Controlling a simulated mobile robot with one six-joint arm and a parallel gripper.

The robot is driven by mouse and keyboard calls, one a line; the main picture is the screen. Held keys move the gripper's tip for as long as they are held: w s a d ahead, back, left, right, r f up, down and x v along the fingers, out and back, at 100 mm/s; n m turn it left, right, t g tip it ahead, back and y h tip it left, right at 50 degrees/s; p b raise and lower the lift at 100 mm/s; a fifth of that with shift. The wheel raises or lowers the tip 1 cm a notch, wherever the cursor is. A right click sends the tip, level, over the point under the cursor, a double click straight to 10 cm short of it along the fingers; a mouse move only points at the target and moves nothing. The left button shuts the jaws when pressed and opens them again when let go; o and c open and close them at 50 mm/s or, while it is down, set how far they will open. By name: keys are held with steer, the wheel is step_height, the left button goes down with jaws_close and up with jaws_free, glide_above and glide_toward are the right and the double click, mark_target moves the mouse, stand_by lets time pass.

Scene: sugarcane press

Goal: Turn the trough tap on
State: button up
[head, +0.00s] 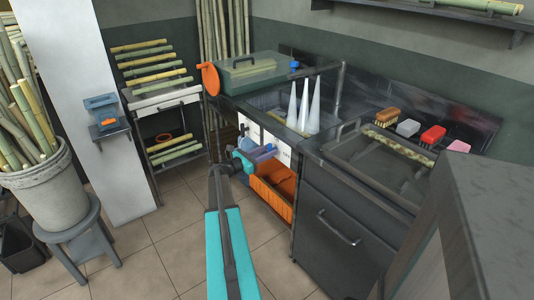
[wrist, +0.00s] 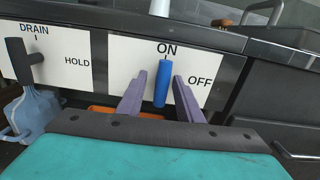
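The trough tap's blue handle (wrist: 162,84) stands out from a white panel (wrist: 213,65) marked ON at the top and OFF at the right. The handle lies nearly upright under the ON mark, not turned toward OFF. My gripper (wrist: 158,80) has its two purple fingers on either side of the handle. A gap shows on the left; the right finger is very close, and I cannot tell whether it touches. In the head view my gripper (head: 243,160) is in front of the trough (head: 262,101), and the arm hides part of the panel.
A black drain lever (wrist: 24,60) with DRAIN and HOLD marks is left of the tap, with a light-blue object (wrist: 32,112) below it. An orange crate (head: 272,187) sits under the trough. A dark cabinet (head: 335,230) stands to the right.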

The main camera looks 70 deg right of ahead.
steer(key=shift+a, duration=0.15)
steer(key=v, duration=1.3)
steer(key=shift+a, duration=0.25)
steer(key=shift+w, duration=0.1)
